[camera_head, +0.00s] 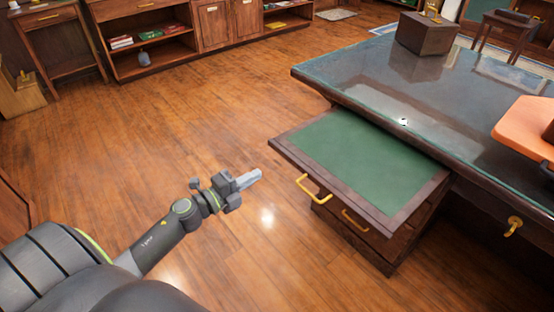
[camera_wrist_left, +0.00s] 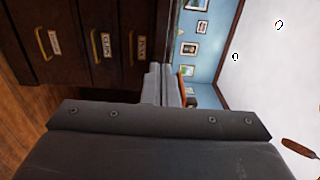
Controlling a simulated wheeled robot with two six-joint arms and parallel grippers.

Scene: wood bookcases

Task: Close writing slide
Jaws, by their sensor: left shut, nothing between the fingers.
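The writing slide (camera_head: 365,158), a green panel with a dark wood frame, sticks out from under the top of the desk (camera_head: 380,85). A brass handle (camera_head: 314,187) shows at its front edge. My left gripper (camera_head: 256,175) is shut and empty, to the left of the slide and apart from it. In the left wrist view the gripper fingers (camera_wrist_left: 161,86) point toward the desk, which shows turned on its side. My right gripper is not in view.
Drawers with brass handles (camera_head: 355,219) lie below the slide. Bookcases (camera_head: 150,40) line the back. The floor (camera_head: 190,120) left of the desk is clear.

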